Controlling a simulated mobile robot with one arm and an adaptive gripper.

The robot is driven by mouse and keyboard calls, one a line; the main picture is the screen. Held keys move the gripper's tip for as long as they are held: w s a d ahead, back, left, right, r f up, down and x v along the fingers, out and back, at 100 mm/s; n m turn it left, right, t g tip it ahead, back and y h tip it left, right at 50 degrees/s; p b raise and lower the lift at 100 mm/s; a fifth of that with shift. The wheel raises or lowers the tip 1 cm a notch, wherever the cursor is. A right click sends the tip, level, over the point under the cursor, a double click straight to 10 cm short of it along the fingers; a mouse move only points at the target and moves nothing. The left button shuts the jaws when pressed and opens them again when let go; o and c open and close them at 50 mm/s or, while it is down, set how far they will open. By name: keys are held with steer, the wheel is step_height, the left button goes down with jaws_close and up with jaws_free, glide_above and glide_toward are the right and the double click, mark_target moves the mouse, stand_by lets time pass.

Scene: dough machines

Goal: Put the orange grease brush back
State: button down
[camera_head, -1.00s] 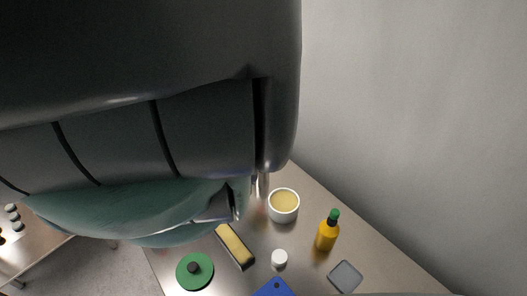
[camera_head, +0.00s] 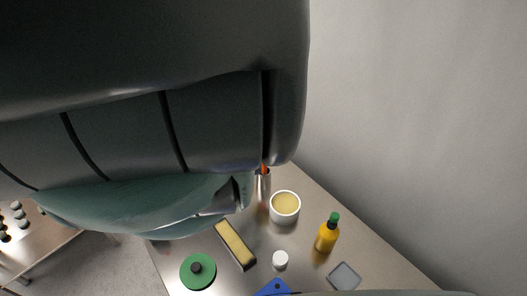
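A small orange piece (camera_head: 264,169), perhaps part of the orange grease brush, shows at the right edge of my arm, just above an upright metal cylinder (camera_head: 263,187). The rest of it is hidden by my arm. I cannot tell whether it stands in the cylinder or is held above or behind it. My own arm fills the upper left of the view. A metallic part at its lower end, perhaps of my gripper (camera_head: 232,197), shows left of the cylinder. No fingertips can be made out.
On the metal table are a white bowl of yellow content (camera_head: 285,207), a yellow bottle with green cap (camera_head: 327,235), a long yellow-topped block (camera_head: 235,244), a green disc with black knob (camera_head: 198,271), a white cap (camera_head: 280,260), a blue piece (camera_head: 274,288) and a grey square (camera_head: 344,276). A wall bounds the right.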

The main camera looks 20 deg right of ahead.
steer(key=shift+f, duration=0.15)
steer(key=c, duration=1)
jaws_free()
